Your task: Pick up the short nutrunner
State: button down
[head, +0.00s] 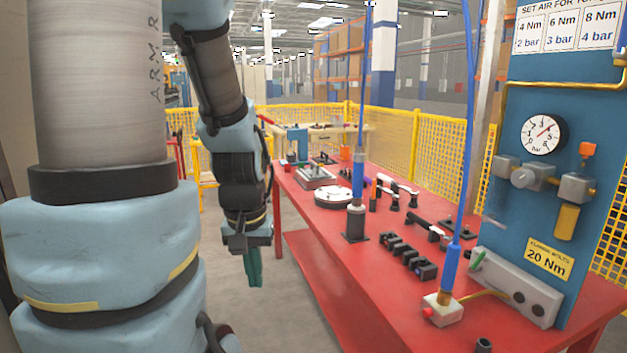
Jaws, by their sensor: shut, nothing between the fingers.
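Two blue tools on blue air hoses stand upright on the red bench (345,265). The farther blue tool (358,178) sits in a grey holder (355,222) with a dark square base. The nearer blue tool (450,268) has a brass-coloured lower end and stands at a pale block (443,309) with a red knob. Neither bears a readable name, so I cannot tell for certain which is the short nutrunner. My gripper (253,268), with green fingers, points down left of the bench. It is shut and empty, apart from both tools.
A black socket rack (407,257) lies between the tools. Behind are black-handled tools (397,190), a round grey plate (334,195) and a fixture (313,177). A blue panel (530,110) with a gauge rises at right. Yellow mesh fencing (450,150) stands behind the bench.

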aim_at(355, 206)
jog(key=i+j+z, duration=0.15)
jog(key=i, duration=0.4)
jog(key=i+j+z, duration=0.2)
jog(key=i, duration=0.35)
